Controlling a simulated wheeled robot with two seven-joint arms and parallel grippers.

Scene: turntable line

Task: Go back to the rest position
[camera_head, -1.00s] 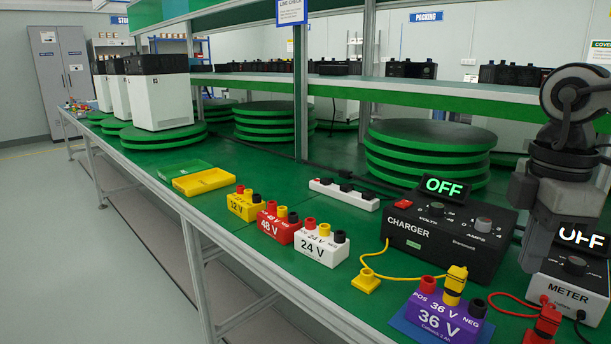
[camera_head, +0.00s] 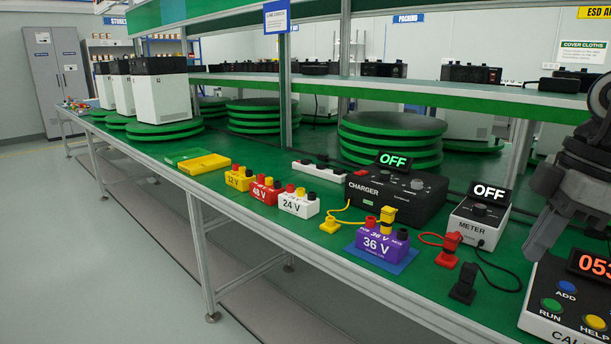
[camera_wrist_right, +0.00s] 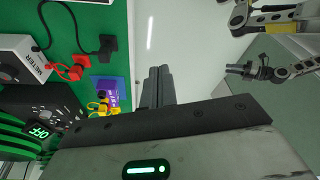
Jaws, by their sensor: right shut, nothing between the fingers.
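My right gripper (camera_head: 545,225) hangs at the right edge of the head view, above the bench near the meter and the calibration box. Its fingers (camera_wrist_right: 158,85) are together and empty in the right wrist view. They are apart from every object there. My left gripper does not show in the head view.
The green bench holds a meter (camera_head: 479,221), a charger (camera_head: 390,201), a purple 36 V pack (camera_head: 382,243) with a yellow plug on it, a red plug (camera_head: 449,250), a black plug (camera_head: 464,284) and a button box (camera_head: 560,305). Open floor (camera_head: 110,270) lies left of the bench.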

